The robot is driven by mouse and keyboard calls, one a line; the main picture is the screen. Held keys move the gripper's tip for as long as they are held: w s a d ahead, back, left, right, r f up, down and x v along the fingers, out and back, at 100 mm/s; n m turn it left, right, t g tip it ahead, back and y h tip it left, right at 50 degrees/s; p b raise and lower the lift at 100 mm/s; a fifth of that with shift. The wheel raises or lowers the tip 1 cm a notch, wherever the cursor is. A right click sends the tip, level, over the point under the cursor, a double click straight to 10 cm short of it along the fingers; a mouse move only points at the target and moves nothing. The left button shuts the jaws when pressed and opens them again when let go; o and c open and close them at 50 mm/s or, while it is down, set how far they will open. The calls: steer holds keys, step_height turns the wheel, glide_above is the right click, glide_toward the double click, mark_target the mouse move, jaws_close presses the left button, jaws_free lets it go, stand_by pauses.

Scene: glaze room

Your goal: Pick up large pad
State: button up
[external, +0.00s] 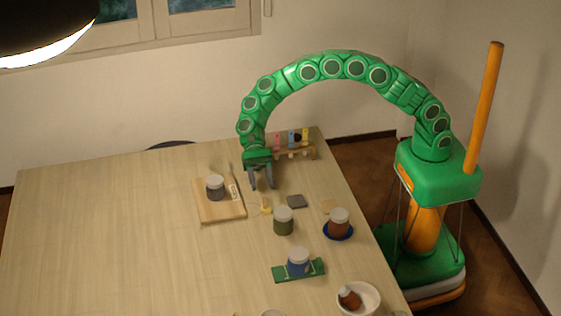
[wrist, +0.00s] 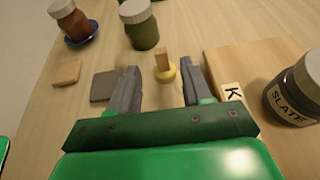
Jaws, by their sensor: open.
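Two flat square pads lie on the table. One is dark grey (external: 297,201) and the other is tan (external: 330,206); no size label shows on either. In the wrist view the dark grey pad (wrist: 104,86) is partly hidden behind my left finger, and the tan pad (wrist: 66,72) lies farther left. My gripper (external: 263,187) is open and empty, pointing down above the table, to the left of the grey pad. In the wrist view, a yellow round-based tool with a wooden handle (wrist: 163,68) shows beyond the gap between my fingers (wrist: 160,80).
A wooden board (external: 232,212) holds a jar marked SLATE (wrist: 293,92). An olive jar (external: 283,222) stands close in front of the grey pad. A brown jar (external: 338,224) sits on a blue saucer. A rack (external: 300,152) stands behind. The table's left side is clear.

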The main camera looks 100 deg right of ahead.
mark_target(266, 204)
steer(key=x, duration=0.4)
steer(key=shift+w+a, duration=0.15)
steer(key=shift+a, duration=0.05)
jaws_close()
